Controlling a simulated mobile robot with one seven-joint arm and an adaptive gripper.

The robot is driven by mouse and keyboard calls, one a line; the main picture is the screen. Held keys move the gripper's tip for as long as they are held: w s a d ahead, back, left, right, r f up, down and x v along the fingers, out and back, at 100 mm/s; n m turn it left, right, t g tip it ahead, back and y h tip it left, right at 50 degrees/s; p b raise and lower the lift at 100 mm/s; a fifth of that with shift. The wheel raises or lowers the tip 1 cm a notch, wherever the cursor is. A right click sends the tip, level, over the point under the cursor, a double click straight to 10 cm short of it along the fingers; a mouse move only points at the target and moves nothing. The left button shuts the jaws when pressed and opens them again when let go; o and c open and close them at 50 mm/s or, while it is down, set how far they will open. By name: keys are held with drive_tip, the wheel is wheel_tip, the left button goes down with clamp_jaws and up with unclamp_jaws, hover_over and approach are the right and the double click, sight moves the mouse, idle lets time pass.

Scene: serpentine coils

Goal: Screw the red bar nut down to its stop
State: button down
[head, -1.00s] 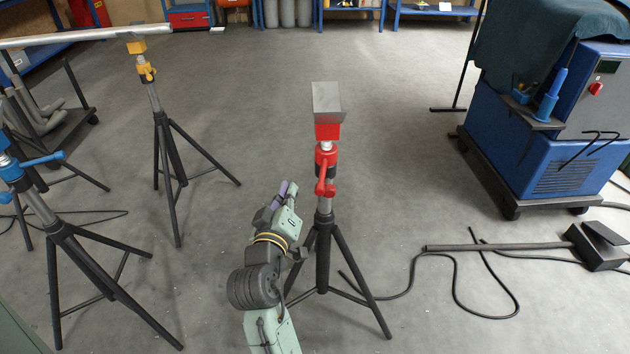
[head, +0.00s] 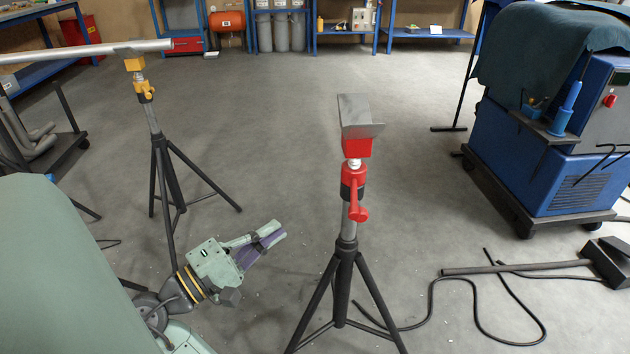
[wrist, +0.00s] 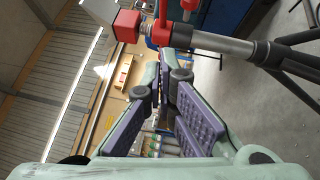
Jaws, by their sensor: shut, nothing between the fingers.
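The red stand carries a grey V-shaped head (head: 357,118) on a red block (head: 357,147). Below it a short pale threaded length shows, then the red bar nut (head: 352,180) with its bar hanging to the lower right. My gripper (head: 275,232) is left of and lower than the nut, apart from the stand, pointing right and slightly up. In the wrist view the red nut (wrist: 163,34) and red block (wrist: 127,26) lie beyond and above the purple-padded fingertips (wrist: 165,78). The gripper is shut and empty. The nut's distance to its stop cannot be told.
The tripod legs (head: 372,295) spread below the nut. A yellow stand (head: 140,82) bearing a pipe (head: 70,54) is at the left. A blue machine (head: 550,165) is at the right, with black cables (head: 480,325) on the floor. Open floor lies behind the red stand.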

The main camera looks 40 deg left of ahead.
drive_tip(key=w+d+r+p, duration=0.1)
drive_tip(key=w+d, duration=0.3)
drive_tip(key=w, duration=0.8)
drive_tip(key=shift+r+p, duration=0.4)
drive_tip(key=shift+r, duration=0.15)
drive_tip(key=shift+d, duration=0.25)
drive_tip(key=shift+w+d+n+y, duration=0.1)
drive_tip(key=shift+d+n+y, duration=0.1)
drive_tip(key=shift+n+y, duration=0.35)
drive_tip(key=shift+d+y+p, duration=0.15)
drive_tip(key=shift+y+p, duration=0.1)
drive_tip(key=shift+p, duration=0.05)
